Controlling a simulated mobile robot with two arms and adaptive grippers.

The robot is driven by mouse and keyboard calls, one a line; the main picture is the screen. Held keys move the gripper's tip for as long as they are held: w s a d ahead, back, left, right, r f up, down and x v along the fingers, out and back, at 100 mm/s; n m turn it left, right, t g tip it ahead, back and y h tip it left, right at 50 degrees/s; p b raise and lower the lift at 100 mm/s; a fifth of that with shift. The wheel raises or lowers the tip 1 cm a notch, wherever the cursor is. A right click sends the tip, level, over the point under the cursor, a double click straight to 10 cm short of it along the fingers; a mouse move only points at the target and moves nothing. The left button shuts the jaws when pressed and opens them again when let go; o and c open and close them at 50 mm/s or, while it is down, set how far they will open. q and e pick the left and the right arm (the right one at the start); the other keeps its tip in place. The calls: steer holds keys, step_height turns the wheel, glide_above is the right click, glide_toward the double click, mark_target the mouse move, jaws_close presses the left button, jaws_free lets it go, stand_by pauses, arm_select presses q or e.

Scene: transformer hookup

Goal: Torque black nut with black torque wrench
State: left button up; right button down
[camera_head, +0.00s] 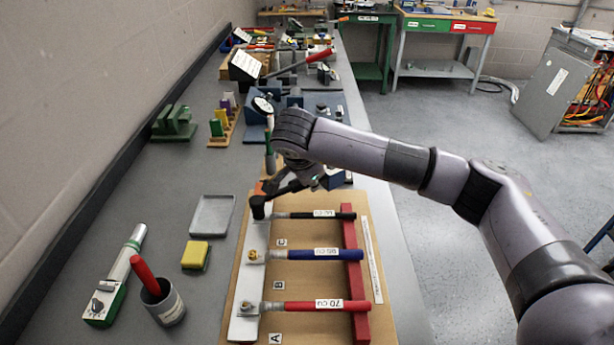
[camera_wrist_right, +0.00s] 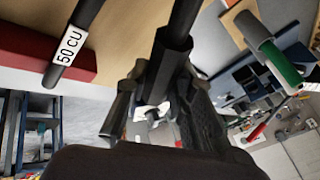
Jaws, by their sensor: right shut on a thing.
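My right gripper (camera_head: 302,178) is at the far end of the board, above the black cable (camera_head: 318,215). In the right wrist view the right gripper (camera_wrist_right: 160,100) is shut around the dark handle of the black torque wrench (camera_wrist_right: 172,50). In the head view the wrench (camera_head: 284,188) slopes down left, its head at the black cable's end on the metal bar. The black nut is not distinguishable there; the wrench head seems to cover it. The black cable, labelled "50 CU", also shows in the wrist view (camera_wrist_right: 85,20). My left gripper is not in view.
A blue cable (camera_head: 315,255) and a red cable (camera_head: 310,306) lie nearer on the board (camera_head: 272,265), across a red block (camera_head: 354,270). Left are a grey tray (camera_head: 211,215), a yellow block (camera_head: 195,255), and a cup (camera_head: 163,303) holding a red-handled tool. Several tools crowd behind.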

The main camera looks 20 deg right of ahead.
steer(key=shift+w+b, duration=0.35)
steer(key=shift+b, duration=0.05)
steer(key=shift+w+a+n+y+b, duration=0.25)
steer(key=shift+w+n+y+b, duration=0.15)
steer(key=shift+n, duration=0.3)
steer(key=shift+r, duration=0.1)
steer(key=shift+r+p, duration=1.05)
steer(key=shift+r, duration=1.2)
